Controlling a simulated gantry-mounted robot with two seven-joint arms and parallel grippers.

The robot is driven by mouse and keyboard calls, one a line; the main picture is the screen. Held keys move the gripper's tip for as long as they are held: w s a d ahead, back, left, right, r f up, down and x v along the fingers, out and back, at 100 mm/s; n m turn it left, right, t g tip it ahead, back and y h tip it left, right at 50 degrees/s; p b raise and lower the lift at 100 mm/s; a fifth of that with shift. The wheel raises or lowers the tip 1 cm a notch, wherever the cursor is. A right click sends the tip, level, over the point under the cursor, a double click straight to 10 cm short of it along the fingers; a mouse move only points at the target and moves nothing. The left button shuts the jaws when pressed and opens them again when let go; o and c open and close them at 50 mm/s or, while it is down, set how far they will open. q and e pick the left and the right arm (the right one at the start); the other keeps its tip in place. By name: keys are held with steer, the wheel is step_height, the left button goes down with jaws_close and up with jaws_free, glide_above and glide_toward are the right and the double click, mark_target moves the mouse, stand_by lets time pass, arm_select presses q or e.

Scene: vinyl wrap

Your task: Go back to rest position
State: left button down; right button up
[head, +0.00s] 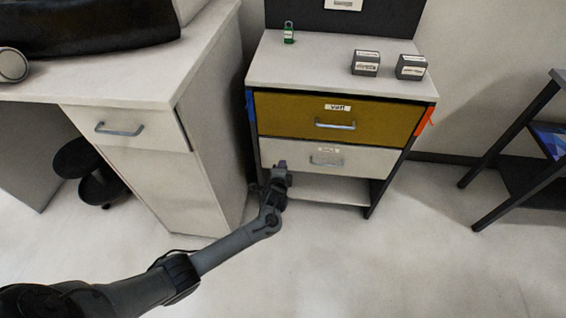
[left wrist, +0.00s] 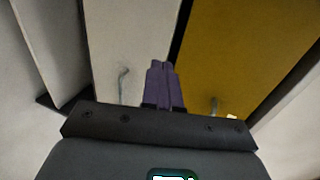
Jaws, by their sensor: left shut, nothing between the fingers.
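My left gripper (head: 282,166) is in front of the lower white drawer (head: 345,166) of the cabinet, towards its left side. In the left wrist view its purple fingers (left wrist: 164,84) are together with nothing between them. The fingers look apart from the drawer's handle (head: 326,161), which is to their right in the head view. Both the lower white drawer and the upper yellow-brown drawer (head: 380,114) look shut. In the left wrist view the white drawer (left wrist: 125,40) is left of the fingers and the yellow-brown drawer (left wrist: 240,50) is right. My right gripper is not in view.
A white desk (head: 95,85) with a drawer is on the left, close to my arm. A black-framed rack (head: 515,150) is at right. Floor in front is clear.

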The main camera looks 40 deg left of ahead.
arm_select(q)
steer(key=s+d+f+g+p, duration=0.1)
steer(key=s+f+g+p, duration=0.1)
steer(key=s+f, duration=0.6)
steer(key=s+d+r+g+h+p, duration=0.1)
steer(key=s+d+h+p, duration=0.1)
steer(key=s+d, duration=0.3)
steer(key=s+d+h+p, duration=0.1)
steer(key=s+d+p, duration=0.1)
steer(key=s, duration=0.6)
steer(key=s+d+r+n+g+h+p, duration=0.2)
steer(key=s+d+r+n+h, duration=0.15)
steer(key=s+d+r, duration=0.45)
steer(key=s+d+r+n+g+h+p, duration=0.15)
steer(key=s+r+n+g, duration=0.45)
steer(key=r, duration=0.9)
step_height(320, 180, up, 37)
steer(key=s+t+p, duration=0.2)
steer(key=p, duration=3.5)
steer(key=shift+d+r, duration=0.15)
steer(key=shift+d, duration=0.1)
steer(key=shift+s, duration=0.1)
